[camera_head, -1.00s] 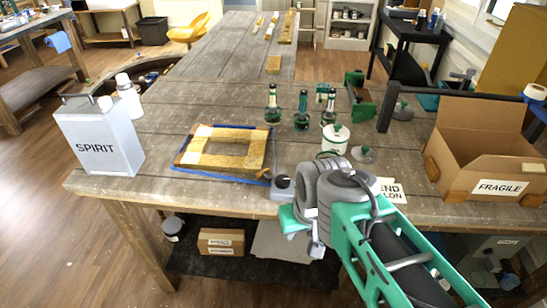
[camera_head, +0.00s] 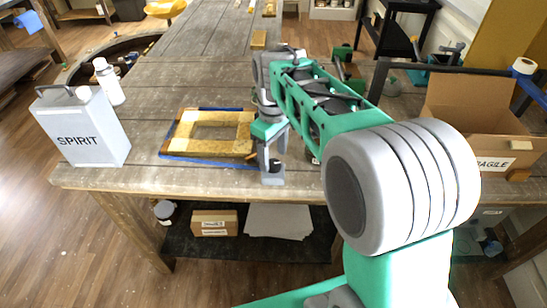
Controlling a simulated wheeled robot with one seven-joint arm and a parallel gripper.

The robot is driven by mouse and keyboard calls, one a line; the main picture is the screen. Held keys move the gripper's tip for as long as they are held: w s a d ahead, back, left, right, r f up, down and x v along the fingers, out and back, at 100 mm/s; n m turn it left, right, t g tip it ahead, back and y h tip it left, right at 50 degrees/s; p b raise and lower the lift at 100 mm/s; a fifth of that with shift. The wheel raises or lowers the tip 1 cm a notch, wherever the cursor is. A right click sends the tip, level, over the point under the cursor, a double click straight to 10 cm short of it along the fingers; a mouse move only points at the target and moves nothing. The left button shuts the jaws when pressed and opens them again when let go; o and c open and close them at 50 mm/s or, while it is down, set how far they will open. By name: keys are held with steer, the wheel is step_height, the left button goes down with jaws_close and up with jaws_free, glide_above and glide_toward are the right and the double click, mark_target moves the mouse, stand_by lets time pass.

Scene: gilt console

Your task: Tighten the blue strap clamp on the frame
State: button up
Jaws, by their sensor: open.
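A wooden picture frame (camera_head: 182,132) lies flat on the workbench, left of my arm. The blue strap (camera_head: 205,161) runs around its outer edge and shows along the front and back sides. A small grey clamp body (camera_head: 272,179) sits at the frame's front right corner, near the bench's front edge. My gripper (camera_head: 269,157) points down directly above the clamp, close to its dark knob. It is open; whether its fingers touch the knob I cannot tell. My arm hides part of the frame's right side.
A grey SPIRIT can (camera_head: 82,135) and white bottles (camera_head: 108,80) stand at the bench's left. An open cardboard box (camera_head: 470,115) is at the right. The bottles and white pot behind my arm are hidden.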

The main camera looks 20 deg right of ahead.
mark_target(273, 165)
steer(key=shift+f, duration=1.15)
jaws_close()
